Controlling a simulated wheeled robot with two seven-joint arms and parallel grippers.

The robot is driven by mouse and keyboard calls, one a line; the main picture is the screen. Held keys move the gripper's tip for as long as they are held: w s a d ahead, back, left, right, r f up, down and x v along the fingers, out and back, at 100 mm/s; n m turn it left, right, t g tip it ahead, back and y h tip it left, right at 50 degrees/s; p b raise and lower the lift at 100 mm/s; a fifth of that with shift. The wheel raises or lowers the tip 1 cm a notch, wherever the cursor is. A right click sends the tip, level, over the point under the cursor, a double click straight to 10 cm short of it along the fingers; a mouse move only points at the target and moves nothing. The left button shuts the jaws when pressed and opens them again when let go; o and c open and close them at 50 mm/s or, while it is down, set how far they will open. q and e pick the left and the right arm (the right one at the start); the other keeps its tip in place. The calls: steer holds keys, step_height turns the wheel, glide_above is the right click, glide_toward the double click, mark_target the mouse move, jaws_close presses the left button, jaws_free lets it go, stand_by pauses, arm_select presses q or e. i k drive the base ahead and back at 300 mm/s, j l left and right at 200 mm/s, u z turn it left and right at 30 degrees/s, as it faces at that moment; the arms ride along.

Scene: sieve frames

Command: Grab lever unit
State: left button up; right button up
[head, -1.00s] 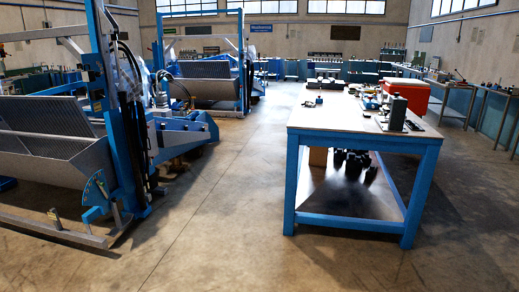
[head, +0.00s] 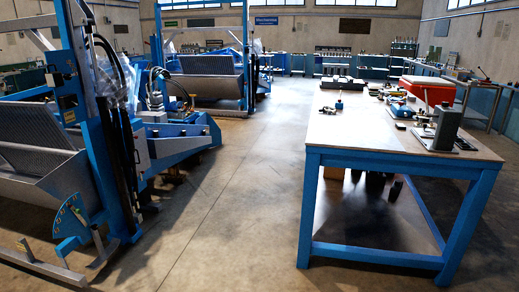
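I cannot tell for sure which item is the lever unit. A grey upright device (head: 446,127) on a dark flat base stands near the right front of the blue-framed worktable (head: 350,133). A small blue-topped part (head: 339,106) sits by the table's left edge, with small dark parts beside it. Several small metal and dark parts lie around the middle of the top, too small to make out. Neither of my grippers is in view.
Blue-framed machines (head: 120,150) with grey hoppers stand at the left. A clear strip of concrete floor (head: 235,200) runs between them and the table. Benches line the far and right walls.

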mark_target(337, 105)
steer(key=i, duration=7.25)
steer(key=z, duration=3.05)
steer(key=j, duration=0.1)
